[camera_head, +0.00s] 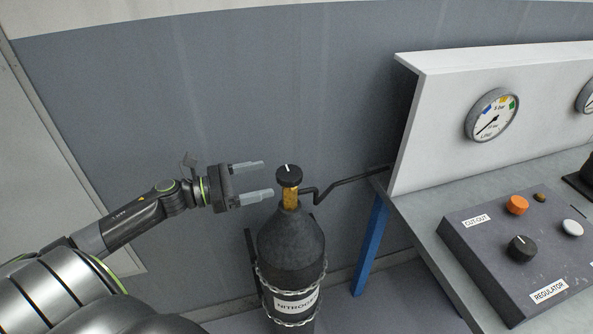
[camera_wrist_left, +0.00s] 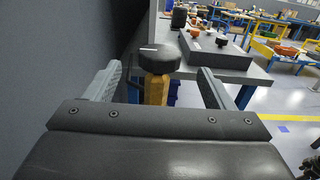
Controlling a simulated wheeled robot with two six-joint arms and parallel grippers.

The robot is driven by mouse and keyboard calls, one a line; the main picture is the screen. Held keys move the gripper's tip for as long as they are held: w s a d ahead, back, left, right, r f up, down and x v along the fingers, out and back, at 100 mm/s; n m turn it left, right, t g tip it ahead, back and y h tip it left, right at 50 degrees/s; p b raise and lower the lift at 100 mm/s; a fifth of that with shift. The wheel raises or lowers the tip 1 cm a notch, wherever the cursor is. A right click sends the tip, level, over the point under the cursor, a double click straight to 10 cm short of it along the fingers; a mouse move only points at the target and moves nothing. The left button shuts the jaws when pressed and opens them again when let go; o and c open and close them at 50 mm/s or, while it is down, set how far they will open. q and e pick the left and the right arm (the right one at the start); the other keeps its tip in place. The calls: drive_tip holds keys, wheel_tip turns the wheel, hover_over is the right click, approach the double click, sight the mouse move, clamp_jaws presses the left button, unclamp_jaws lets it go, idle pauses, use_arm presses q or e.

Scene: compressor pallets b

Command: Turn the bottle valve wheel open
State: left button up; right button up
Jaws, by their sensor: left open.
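The black valve wheel (camera_head: 288,175) with a white mark on top sits on a yellow valve stem (camera_head: 290,198) above the dark gas bottle (camera_head: 291,245). The bottle stands upright, labelled "NITROGEN" in part, with chains around it. My left gripper (camera_head: 268,179) is open and level, just left of the wheel, its fingers pointing at it. In the left wrist view the wheel (camera_wrist_left: 160,58) shows between and beyond the two open fingertips, with the yellow stem (camera_wrist_left: 156,90) below it. No contact shows. My right gripper is not in view.
A dark pipe (camera_head: 345,182) runs from the valve to the bench on the right. The bench holds a white gauge panel (camera_head: 450,120) and a control box (camera_head: 515,245) with knobs and buttons. A blue bench leg (camera_head: 370,245) stands right of the bottle. A grey wall (camera_head: 180,100) is behind.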

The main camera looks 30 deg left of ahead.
sight(297, 170)
use_arm(q)
drive_tip(key=p+x, duration=0.3)
drive_tip(key=x, duration=0.5)
drive_tip(key=shift+w+d+r+p, duration=0.1)
drive_tip(key=shift+w+r+p, duration=0.1)
drive_tip(key=shift+p, duration=0.1)
drive_tip(key=shift+w+d+f, duration=0.2)
drive_tip(key=shift+w+d, duration=0.25)
drive_tip(key=c, duration=1)
